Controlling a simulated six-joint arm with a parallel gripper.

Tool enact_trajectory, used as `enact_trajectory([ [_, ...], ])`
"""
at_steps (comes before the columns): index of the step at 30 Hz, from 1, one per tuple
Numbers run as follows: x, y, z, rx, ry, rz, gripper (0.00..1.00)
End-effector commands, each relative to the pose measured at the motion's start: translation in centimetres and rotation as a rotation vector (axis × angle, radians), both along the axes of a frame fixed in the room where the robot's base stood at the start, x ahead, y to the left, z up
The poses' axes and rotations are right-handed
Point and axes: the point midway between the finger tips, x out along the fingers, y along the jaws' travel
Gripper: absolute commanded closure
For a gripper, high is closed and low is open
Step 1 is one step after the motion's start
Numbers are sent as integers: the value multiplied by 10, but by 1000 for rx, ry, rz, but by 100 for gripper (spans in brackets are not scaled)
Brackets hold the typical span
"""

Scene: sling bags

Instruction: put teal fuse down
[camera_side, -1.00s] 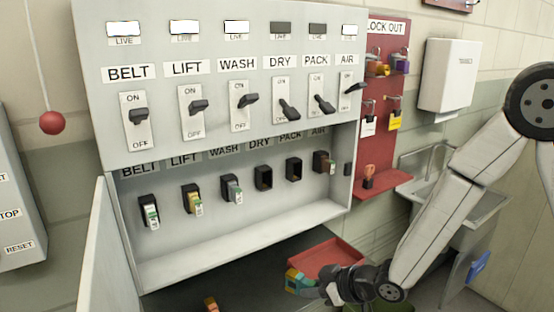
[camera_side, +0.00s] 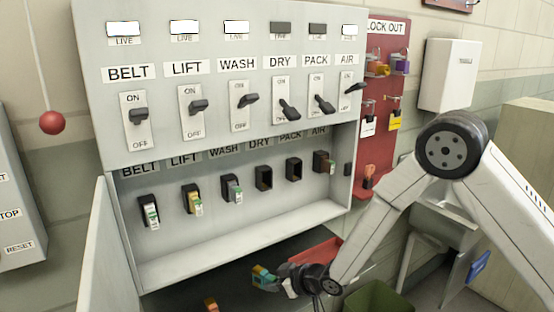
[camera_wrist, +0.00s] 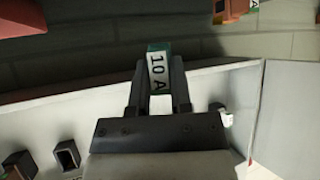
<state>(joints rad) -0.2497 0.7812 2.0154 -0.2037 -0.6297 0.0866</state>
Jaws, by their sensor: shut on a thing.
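The teal fuse (camera_side: 263,277) is held at the tip of my gripper (camera_side: 279,279), in front of and below the open fuse cabinet, left of the red tray (camera_side: 318,254). In the wrist view my gripper's two fingers (camera_wrist: 158,92) are shut on the fuse (camera_wrist: 157,70), whose white label reads 10 A and whose end is green. A dark surface shows beyond it; I cannot tell whether the fuse touches it.
An orange fuse (camera_side: 211,304) lies at the bottom edge, left of my gripper. The DRY (camera_side: 264,178) and PACK (camera_side: 294,169) holders are empty; the others hold fuses. A green bin (camera_side: 378,298) stands at right. The cabinet's lower lip (camera_side: 240,248) is close.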

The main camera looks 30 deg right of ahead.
Motion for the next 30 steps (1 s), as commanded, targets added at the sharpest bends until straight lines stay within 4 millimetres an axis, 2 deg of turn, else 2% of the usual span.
enact_trajectory([
  [3,10,2,-13,0,1,0,100],
  [10,23,6,-29,0,0,0,100],
  [23,29,7,-36,0,0,0,100],
  [30,31,8,-58,0,1,0,100],
])
